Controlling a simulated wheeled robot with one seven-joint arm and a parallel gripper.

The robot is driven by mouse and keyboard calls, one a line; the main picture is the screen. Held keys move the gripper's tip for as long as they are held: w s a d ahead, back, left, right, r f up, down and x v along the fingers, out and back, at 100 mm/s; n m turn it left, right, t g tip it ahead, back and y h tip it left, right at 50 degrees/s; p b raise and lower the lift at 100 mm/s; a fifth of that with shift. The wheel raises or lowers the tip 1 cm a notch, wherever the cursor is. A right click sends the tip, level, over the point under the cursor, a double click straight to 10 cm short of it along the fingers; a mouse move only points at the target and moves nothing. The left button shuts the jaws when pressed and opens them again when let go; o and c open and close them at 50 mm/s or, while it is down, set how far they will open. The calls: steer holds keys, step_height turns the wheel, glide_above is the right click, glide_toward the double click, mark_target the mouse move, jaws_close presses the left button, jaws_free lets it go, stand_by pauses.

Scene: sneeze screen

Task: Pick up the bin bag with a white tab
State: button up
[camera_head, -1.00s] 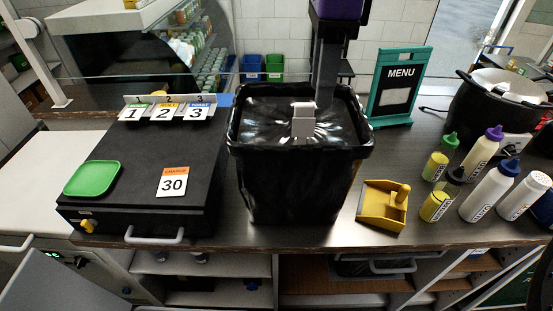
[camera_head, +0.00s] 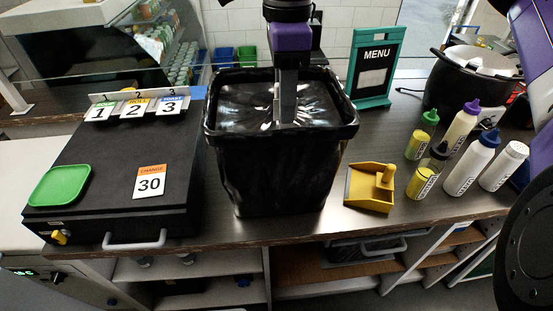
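A black bin bag (camera_head: 235,110) lines a black bin (camera_head: 275,175) on the counter, its glossy top spread inside the rim. My gripper (camera_head: 286,115) points down from above onto the middle of the bag's top. The tab is hidden behind or between the fingers. The fingers are seen edge-on, so I cannot tell whether they are open, shut or touching the bag.
A black case (camera_head: 115,180) with number cards and a green tray (camera_head: 60,185) stands left of the bin. A yellow dustpan-like holder (camera_head: 370,187), several bottles (camera_head: 470,165), a menu sign (camera_head: 376,68) and a black pot (camera_head: 470,80) stand right.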

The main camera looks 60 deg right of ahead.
steer(key=shift+r, duration=0.1)
jaws_close()
stand_by(1.2)
